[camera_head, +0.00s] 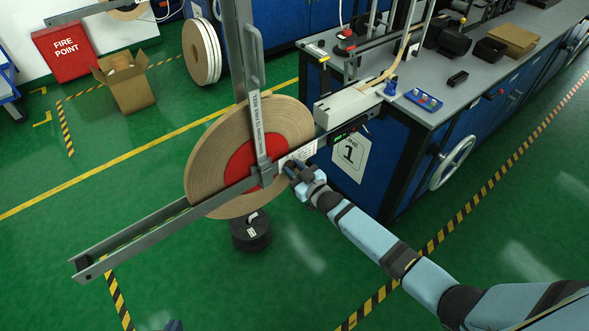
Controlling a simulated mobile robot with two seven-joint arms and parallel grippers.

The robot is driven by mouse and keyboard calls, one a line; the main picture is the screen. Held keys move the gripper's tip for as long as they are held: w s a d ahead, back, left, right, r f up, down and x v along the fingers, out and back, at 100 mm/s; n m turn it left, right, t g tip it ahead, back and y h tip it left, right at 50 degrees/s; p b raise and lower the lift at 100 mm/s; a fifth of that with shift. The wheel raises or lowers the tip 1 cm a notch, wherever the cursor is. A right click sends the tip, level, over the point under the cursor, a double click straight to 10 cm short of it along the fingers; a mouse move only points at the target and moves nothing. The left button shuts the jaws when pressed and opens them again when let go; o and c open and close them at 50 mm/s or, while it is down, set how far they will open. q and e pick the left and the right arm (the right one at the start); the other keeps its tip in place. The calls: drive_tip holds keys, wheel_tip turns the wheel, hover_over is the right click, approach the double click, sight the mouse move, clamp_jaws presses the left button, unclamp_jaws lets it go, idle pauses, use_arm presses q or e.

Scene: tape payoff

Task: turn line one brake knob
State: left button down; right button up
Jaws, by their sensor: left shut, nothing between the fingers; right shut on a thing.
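A large tan tape reel (215,165) with a red centre (241,168) hangs upright on the grey payoff frame (150,235) of line one. My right gripper (292,168) is at the frame, just right of the red centre and below a white label plate (298,154). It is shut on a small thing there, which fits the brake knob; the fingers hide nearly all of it. Of my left gripper (173,325) only a small blue tip shows at the bottom edge. It is shut and empty, well away from the reel.
A blue bench (400,150) with a "1" sign (350,157) and a handwheel (452,162) stands to the right. A black round weight (251,232) is below the reel. A cardboard box (125,82) stands at the back left. The green floor in front is clear.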

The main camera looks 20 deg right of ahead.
drive_tip(key=o, duration=0.9)
drive_tip(key=shift+o, duration=0.2)
drive_tip(key=shift+s, duration=0.1)
drive_tip(key=v, duration=1.3)
drive_tip(key=shift+s+d, duration=0.2)
drive_tip(key=shift+s, duration=0.15)
